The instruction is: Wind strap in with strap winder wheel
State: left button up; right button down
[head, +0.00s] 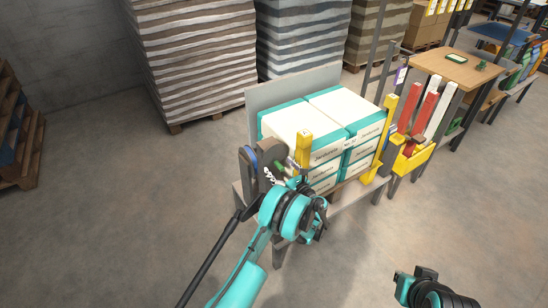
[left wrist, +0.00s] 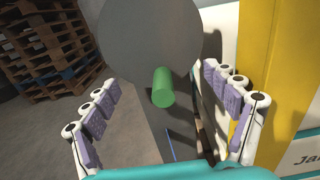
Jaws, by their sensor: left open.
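The strap winder wheel is a grey disc (left wrist: 135,35) with a green handle (left wrist: 163,88) sticking out of its face. In the head view the winder (head: 270,158) stands at the left end of the sack bench, partly hidden by my left gripper (head: 281,172). In the left wrist view my left gripper (left wrist: 165,112) is open, its purple-padded fingers apart on both sides of the handle and not closed on it. A thin blue line, perhaps strap, shows below the handle. My right gripper (head: 428,288) is a dark shape at the bottom right; its fingers are unclear.
White and teal sacks (head: 325,125) are stacked on the bench beside the winder, between yellow posts (head: 304,149). A yellow bin (head: 412,158) and wooden table (head: 455,68) stand to the right. Pallet stacks line the back. Front floor is clear.

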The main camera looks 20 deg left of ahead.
dwell(0.3)
pick_arm(q)
jog(key=v, duration=0.8)
jog(key=shift+d, duration=0.1)
dwell(0.4)
